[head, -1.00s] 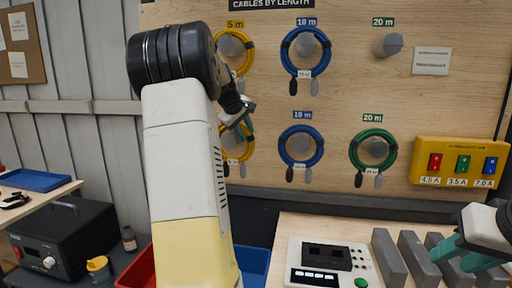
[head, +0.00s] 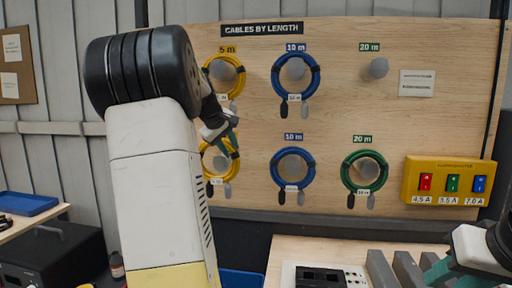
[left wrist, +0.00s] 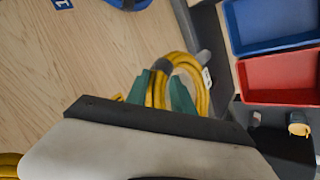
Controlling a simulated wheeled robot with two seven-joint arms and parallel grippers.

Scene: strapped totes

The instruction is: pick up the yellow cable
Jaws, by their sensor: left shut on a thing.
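A yellow cable coil (head: 211,171) hangs on the lower left peg of the board, under another yellow coil (head: 224,76) marked 5 m. My left gripper (head: 229,140) is at the lower coil's upper right edge, partly hidden by my arm. In the left wrist view its green fingers (left wrist: 166,91) are shut on a strand of this yellow cable (left wrist: 199,86). The coil still surrounds its grey peg (left wrist: 204,58). My right gripper (head: 438,270) is low at the right, empty, its fingers apart and partly cut off by the frame.
Blue coils (head: 275,76) and a green coil (head: 346,172) hang to the right; the upper right peg (head: 379,68) is bare. A yellow switch box (head: 414,179) sits at the board's lower right. Blue (left wrist: 272,48) and red bins (left wrist: 244,93) lie below the board.

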